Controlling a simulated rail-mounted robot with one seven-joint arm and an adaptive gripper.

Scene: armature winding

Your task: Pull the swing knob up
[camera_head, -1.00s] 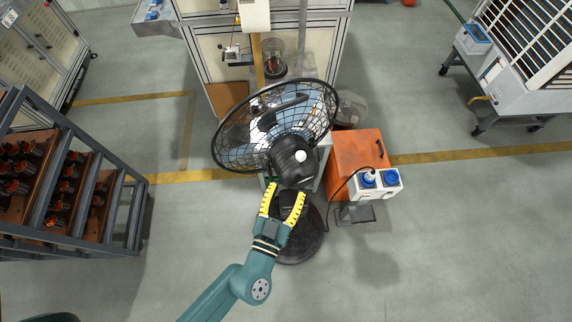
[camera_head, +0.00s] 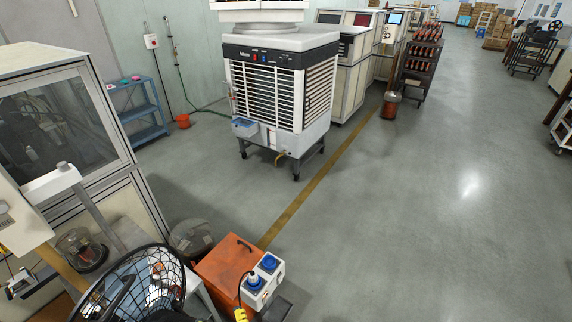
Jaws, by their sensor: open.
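The black wire cage of the fan (camera_head: 178,275) shows at the bottom left, cut off by the lower edge. The fan's rear motor housing and any knob on it are out of view. The rest of my gripper and my arm are below the frame. What lies between the fingers is hidden.
An orange box (camera_head: 228,265) with a white socket box (camera_head: 262,283) stands right of the fan. A machine cabinet (camera_head: 60,130) is at the left. A large air cooler (camera_head: 282,95) stands farther back. The grey floor to the right is clear.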

